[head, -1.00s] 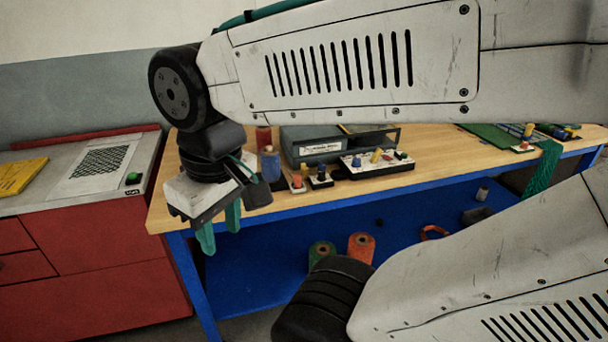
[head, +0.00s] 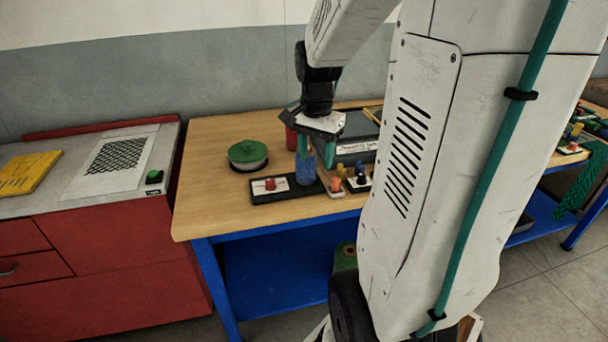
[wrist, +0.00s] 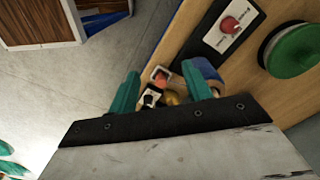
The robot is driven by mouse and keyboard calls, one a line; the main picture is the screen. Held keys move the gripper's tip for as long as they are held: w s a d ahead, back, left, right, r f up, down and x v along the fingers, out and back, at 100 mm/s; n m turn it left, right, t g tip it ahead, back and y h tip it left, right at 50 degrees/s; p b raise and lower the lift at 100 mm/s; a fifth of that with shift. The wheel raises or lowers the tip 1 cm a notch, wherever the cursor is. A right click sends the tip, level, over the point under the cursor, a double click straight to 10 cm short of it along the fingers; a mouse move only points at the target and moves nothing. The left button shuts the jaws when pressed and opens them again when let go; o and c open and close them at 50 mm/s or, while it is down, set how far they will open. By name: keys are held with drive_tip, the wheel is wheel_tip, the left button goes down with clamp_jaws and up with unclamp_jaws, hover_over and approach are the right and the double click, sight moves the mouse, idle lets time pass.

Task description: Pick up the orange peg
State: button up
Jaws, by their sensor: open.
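The orange peg (head: 336,184) stands on a small pale base near the front edge of the wooden table (head: 215,195). It also shows in the wrist view (wrist: 162,78), between my two teal fingers and beyond them. My gripper (head: 316,152) hangs over the table, pointing down, to the left of and above the peg in the head view. Its jaws are open and nothing is seen in them. In the wrist view, my gripper (wrist: 158,82) covers part of the small items below. Its height above the peg is hard to judge.
A blue spool (head: 306,167) stands just left of the peg, close to my fingers. The table's left end is clear.

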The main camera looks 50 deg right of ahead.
sight(337, 179)
drive_tip(key=d+f+m, duration=0.1)
drive_tip(key=d, duration=0.1)
drive_tip(key=d+f+m, duration=0.2)
drive_tip(key=d, duration=0.1)
drive_tip(key=d+f+m, duration=0.1)
drive_tip(key=d, duration=0.2)
drive_tip(key=shift+s+d+f+m, duration=0.15)
drive_tip(key=shift+d+f+m, duration=0.15)
drive_tip(key=shift+m, duration=0.1)
drive_tip(key=shift+d+f+m, duration=0.1)
drive_tip(key=shift+d+m, duration=0.1)
drive_tip(key=shift+m, duration=0.1)
drive_tip(key=shift+w+d+f, duration=0.1)
drive_tip(key=shift+w+f, duration=0.1)
drive_tip(key=shift+f, duration=0.15)
wheel_tip(337, 179, down, 7)
drive_tip(key=c, duration=1)
